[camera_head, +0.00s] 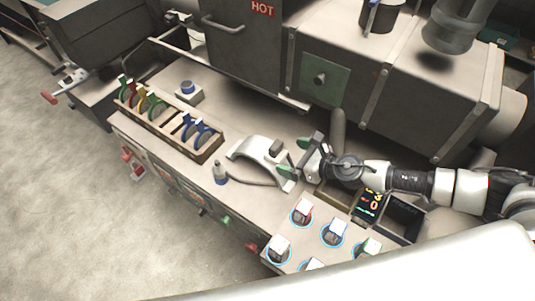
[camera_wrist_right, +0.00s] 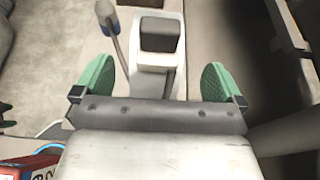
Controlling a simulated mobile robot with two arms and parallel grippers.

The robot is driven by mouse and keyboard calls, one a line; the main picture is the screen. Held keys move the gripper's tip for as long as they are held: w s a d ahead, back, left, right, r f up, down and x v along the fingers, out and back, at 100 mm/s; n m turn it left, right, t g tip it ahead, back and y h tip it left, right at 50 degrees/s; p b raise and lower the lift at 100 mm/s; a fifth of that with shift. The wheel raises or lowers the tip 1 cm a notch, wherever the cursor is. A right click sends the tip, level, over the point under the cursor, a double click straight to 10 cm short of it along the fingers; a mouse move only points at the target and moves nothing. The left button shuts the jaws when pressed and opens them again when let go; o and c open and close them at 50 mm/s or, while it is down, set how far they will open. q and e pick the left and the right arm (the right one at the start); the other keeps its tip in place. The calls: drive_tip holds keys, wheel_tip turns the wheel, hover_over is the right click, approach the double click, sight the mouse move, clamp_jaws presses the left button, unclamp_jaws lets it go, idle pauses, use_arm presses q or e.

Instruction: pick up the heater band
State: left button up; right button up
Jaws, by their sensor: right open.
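The heater band (camera_head: 249,148) looks like a pale curved half-ring with a dark terminal box (camera_head: 276,147), lying on the bench top. In the right wrist view the pale band end (camera_wrist_right: 172,20) and its dark box (camera_wrist_right: 161,36) lie ahead, between the lines of the fingers. A grey cable runs from the band to a grey and blue plug (camera_head: 220,174). My right gripper (camera_head: 293,158) is open at the band's right end. Its green pads also show in the right wrist view (camera_wrist_right: 158,80), apart, with nothing clamped. My left gripper is not in view.
A wooden rack (camera_head: 165,127) of coloured clamp-like pieces stands left of the band. A blue-topped knob box (camera_head: 188,92) is behind it. A panel with several coloured switches (camera_head: 333,232) is in front, beside open bins (camera_head: 404,219). A large dark oven (camera_head: 246,45) bounds the back.

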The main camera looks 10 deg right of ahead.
sight(279, 153)
drive_tip(key=shift+x, duration=1)
drive_tip(key=shift+w+a, duration=0.1)
drive_tip(key=shift+a, duration=0.2)
drive_tip(key=x, duration=0.4)
drive_tip(key=shift+w+a+f, duration=0.15)
drive_tip(key=shift+w+f, duration=0.05)
drive_tip(key=shift+f, duration=0.05)
drive_tip(key=shift+s, duration=0.1)
drive_tip(key=shift+c, duration=1)
drive_tip(key=c, duration=1)
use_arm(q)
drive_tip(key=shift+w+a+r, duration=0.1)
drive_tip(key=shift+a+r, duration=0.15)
use_arm(e)
drive_tip(key=shift+r, duration=0.2)
drive_tip(key=shift+c, duration=0.4)
